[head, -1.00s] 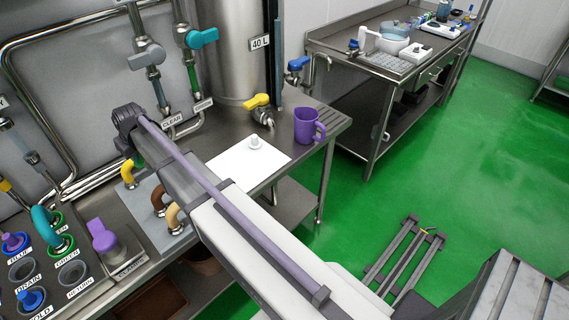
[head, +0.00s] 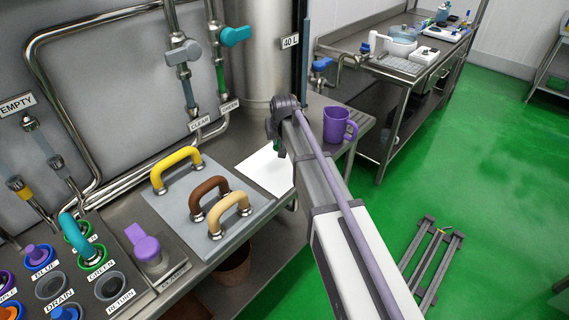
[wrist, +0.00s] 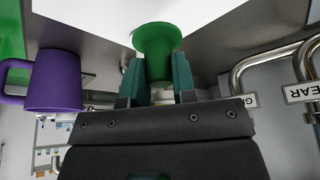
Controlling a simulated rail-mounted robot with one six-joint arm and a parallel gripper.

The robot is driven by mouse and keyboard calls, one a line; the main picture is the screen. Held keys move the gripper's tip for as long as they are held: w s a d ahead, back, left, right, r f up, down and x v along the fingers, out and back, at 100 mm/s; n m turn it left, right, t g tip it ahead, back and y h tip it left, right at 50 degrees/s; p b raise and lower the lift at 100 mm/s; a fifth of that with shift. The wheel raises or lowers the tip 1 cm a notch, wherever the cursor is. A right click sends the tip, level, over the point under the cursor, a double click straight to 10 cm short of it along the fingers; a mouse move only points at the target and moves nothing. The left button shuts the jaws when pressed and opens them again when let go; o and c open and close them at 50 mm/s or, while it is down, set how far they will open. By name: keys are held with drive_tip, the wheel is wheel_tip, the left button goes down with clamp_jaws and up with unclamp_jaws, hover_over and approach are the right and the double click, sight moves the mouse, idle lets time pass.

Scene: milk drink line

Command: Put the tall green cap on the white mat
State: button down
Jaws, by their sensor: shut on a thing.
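The green cap (wrist: 157,38) is between the two teal fingers of my gripper (wrist: 157,68) in the wrist view, its wide flared end away from the palm. My gripper is shut on it. The white mat (wrist: 95,10) shows behind the cap's wide end; I cannot tell whether they touch. In the head view the white mat (head: 262,171) lies on the steel bench, its right part hidden by my arm. My gripper (head: 281,148) is at the mat's far right side there, mostly hidden by the wrist, and the cap cannot be made out.
A purple jug (head: 337,126) stands right of the mat, close to my wrist; it also shows in the wrist view (wrist: 55,80). Yellow (head: 176,167), brown (head: 209,196) and beige (head: 231,211) handles stand on a grey plate (head: 190,222) to the left. Pipes and a tank stand behind.

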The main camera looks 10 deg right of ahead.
wheel_tip(320, 180, down, 7)
drive_tip(key=b, duration=0.5)
drive_tip(key=shift+r+p, duration=0.25)
drive_tip(key=shift+p, duration=0.05)
drive_tip(key=shift+f, duration=0.15)
drive_tip(key=c, duration=0.9)
unclamp_jaws()
